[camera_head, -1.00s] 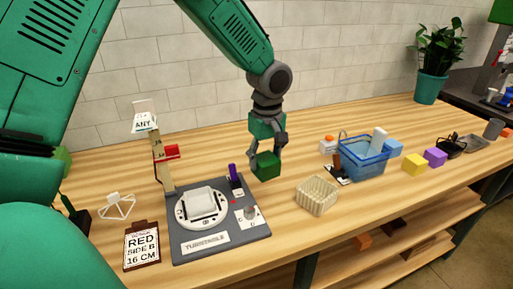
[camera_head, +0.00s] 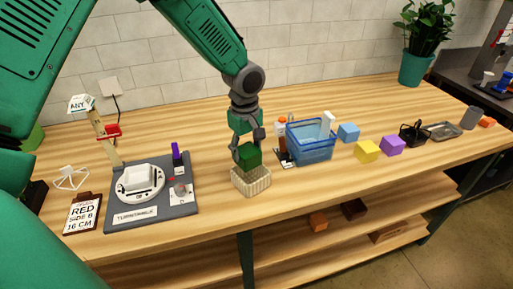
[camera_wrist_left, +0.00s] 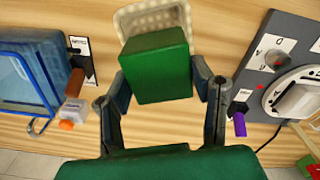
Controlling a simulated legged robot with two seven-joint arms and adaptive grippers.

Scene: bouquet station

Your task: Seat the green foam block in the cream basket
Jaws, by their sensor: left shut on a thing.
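My left gripper (camera_head: 247,149) is shut on the green foam block (camera_head: 251,158). The block is right at the cream basket (camera_head: 251,183), over its opening in the head view; whether its lower edge is inside the rim I cannot tell. In the left wrist view the block (camera_wrist_left: 158,72) sits between both fingers (camera_wrist_left: 160,95), and part of the pale basket (camera_wrist_left: 152,17) shows behind it. The block hides much of the basket's inside. My right gripper is not in view.
The turntable board (camera_head: 150,205) lies left of the basket. A blue basket (camera_head: 310,145) stands close on the right, with a small orange-topped bottle (camera_head: 282,127) beside it. Yellow (camera_head: 367,151) and purple (camera_head: 392,146) blocks lie further right. The table's front edge is near the basket.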

